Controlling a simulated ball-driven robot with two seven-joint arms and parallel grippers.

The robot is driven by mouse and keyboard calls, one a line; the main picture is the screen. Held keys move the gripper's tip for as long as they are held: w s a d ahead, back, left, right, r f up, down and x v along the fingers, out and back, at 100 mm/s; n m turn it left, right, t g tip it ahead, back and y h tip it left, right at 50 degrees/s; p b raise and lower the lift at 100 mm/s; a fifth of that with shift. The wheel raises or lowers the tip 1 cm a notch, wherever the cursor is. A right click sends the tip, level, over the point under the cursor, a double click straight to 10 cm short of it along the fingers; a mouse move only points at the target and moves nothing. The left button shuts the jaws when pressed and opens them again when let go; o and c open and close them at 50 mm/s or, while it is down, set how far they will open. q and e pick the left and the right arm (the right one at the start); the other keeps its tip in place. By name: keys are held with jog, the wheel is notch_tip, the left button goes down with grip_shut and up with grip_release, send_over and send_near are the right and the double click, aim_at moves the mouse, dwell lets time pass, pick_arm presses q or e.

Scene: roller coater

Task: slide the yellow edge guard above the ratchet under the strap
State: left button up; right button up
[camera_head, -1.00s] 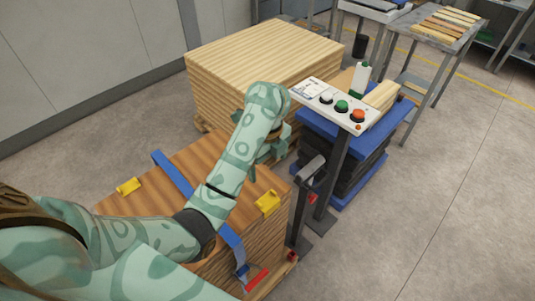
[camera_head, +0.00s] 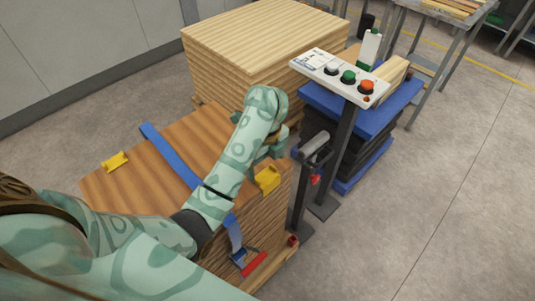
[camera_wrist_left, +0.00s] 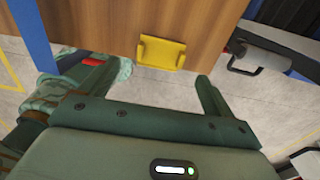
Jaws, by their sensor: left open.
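The near yellow edge guard (camera_head: 268,179) sits on the top right edge of the wooden stack (camera_head: 205,140), to the right of the blue strap (camera_head: 178,163) and apart from it. The strap runs over the stack and down its front side to the ratchet (camera_head: 240,257) with its red handle. My left gripper (camera_head: 272,148) is just beyond the guard, partly hidden by my forearm. In the left wrist view the open, empty gripper (camera_wrist_left: 155,77) faces the guard (camera_wrist_left: 161,53), which lies between the lines of the fingers, past their tips. My right gripper is not visible.
A second yellow guard (camera_head: 115,161) sits on the stack's far left edge. A button panel on a post (camera_head: 340,75) and a grey roller-like part (camera_head: 314,148) stand close to the right. A larger pale wood stack (camera_head: 235,50) is behind. Open floor lies right.

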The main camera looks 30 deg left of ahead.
aim_at(266, 178)
pick_arm(q)
notch_tip(266, 178, down, 4)
jog(key=shift+f+b, duration=0.1)
jog(key=shift+b, duration=0.75)
jog(key=c, duration=1.1)
